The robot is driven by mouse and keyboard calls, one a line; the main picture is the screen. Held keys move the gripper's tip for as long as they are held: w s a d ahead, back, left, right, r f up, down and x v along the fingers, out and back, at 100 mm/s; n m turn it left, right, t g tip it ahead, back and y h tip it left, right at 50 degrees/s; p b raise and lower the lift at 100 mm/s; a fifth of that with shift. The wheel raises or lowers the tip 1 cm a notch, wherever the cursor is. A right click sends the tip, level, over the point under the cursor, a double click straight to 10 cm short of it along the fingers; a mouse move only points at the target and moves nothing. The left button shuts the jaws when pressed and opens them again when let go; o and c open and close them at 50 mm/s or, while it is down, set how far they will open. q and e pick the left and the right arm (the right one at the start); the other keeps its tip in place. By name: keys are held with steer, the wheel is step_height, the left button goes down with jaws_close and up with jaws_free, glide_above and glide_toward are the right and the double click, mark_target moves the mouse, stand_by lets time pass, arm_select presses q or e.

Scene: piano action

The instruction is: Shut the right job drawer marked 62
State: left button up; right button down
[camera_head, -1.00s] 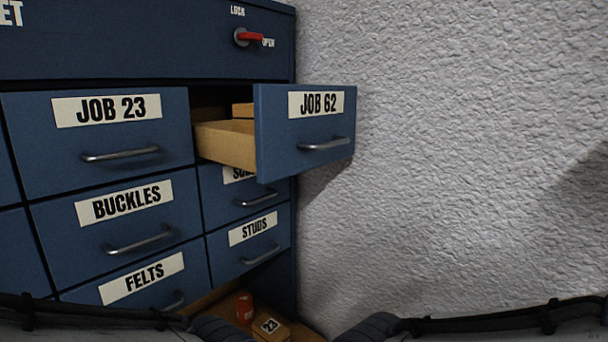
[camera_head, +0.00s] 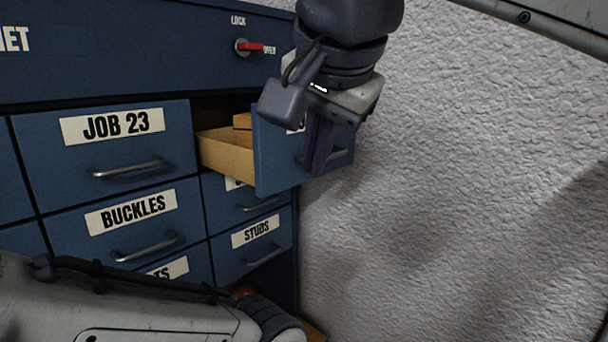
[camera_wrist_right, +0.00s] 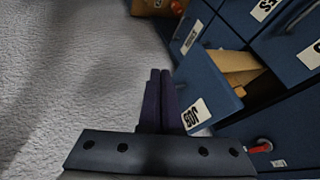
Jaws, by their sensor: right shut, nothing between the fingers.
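The drawer marked JOB 62 (camera_head: 278,165) stands pulled out of the blue cabinet, its wooden side (camera_head: 227,152) showing. A small wooden block (camera_head: 243,122) shows inside it. My right gripper (camera_head: 316,170) is shut and empty, pointing down in front of the drawer face and covering most of the label and part of the handle. In the right wrist view the shut fingers (camera_wrist_right: 160,100) reach towards the drawer front (camera_wrist_right: 207,90), beside its label (camera_wrist_right: 196,115). I cannot tell whether they touch it. My left gripper is not in view.
The drawers JOB 23 (camera_head: 105,155), BUCKLES (camera_head: 120,220) and STUDS (camera_head: 252,246) are shut. A red lock lever (camera_head: 252,48) sits above, near OPEN. A rough white wall (camera_head: 450,180) stands close on the right.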

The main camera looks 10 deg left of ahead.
mark_target(288, 183)
steer(key=w+a+f+p, duration=0.1)
steer(key=w+f, duration=0.1)
steer(key=w+a+f+p, duration=0.1)
steer(key=w+f, duration=0.1)
steer(key=w, duration=0.1)
steer(key=w+a+f+p, duration=0.1)
steer(key=w+f, duration=0.1)
steer(key=shift+w+a+f+p, duration=0.1)
steer(key=shift+w+a+p, duration=0.1)
steer(key=shift+a+p, duration=0.15)
steer(key=shift+w+a+f+m, duration=0.15)
steer(key=shift+w+a+m, duration=0.2)
steer(key=shift+a, duration=0.1)
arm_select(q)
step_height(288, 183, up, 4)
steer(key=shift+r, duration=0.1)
